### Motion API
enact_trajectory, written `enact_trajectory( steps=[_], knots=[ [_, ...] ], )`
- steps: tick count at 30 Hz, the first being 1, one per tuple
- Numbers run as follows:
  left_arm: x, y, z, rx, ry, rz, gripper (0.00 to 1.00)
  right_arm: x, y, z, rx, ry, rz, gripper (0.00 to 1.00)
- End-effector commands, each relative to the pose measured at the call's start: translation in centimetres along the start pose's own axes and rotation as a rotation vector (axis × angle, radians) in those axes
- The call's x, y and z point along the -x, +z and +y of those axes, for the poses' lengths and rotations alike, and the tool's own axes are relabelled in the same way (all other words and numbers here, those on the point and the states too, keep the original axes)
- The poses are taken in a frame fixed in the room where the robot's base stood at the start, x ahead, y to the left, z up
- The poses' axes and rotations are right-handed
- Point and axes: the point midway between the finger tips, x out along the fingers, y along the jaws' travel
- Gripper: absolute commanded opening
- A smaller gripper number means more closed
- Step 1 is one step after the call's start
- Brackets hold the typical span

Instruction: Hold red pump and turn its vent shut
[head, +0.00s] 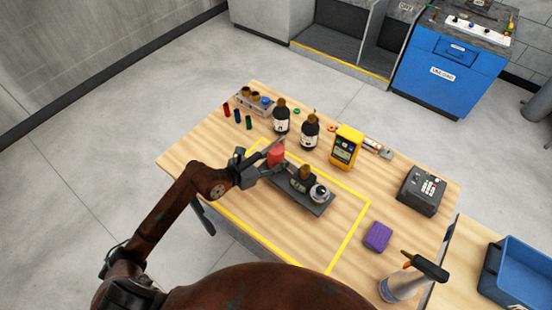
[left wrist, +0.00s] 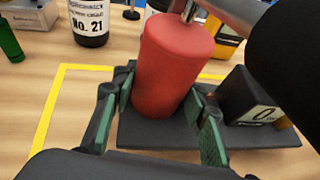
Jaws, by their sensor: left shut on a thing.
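The red pump (head: 276,155) is an upright red cylinder on the left end of a dark base plate (head: 316,208). In the left wrist view the red pump (left wrist: 172,72) stands between the two green-padded fingers of my left gripper (left wrist: 166,112), which is shut on it from both sides. In the head view my left gripper (head: 262,168) reaches in from the left. A grey metal bar (left wrist: 228,18) crosses above the pump's top, near a large black round part (left wrist: 292,45). I cannot tell the vent's position. My right gripper is not in view.
A dark block with a "0" label (left wrist: 255,100) and a round gauge-like part (head: 319,192) share the base plate.

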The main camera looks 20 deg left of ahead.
Motion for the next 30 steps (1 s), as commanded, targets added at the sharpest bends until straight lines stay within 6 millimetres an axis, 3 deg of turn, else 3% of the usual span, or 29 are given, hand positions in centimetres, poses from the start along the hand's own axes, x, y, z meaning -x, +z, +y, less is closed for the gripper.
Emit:
enact_trajectory(
  steps=[1,30],
  knots=[
    [0.1,0.6,-0.1,0.003,-0.001,-0.015,0.0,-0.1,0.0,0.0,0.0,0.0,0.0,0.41],
    [-0.7,-1.3,0.0,0.003,-0.001,-0.016,0.0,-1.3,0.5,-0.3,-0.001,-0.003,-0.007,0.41]
  ],
)
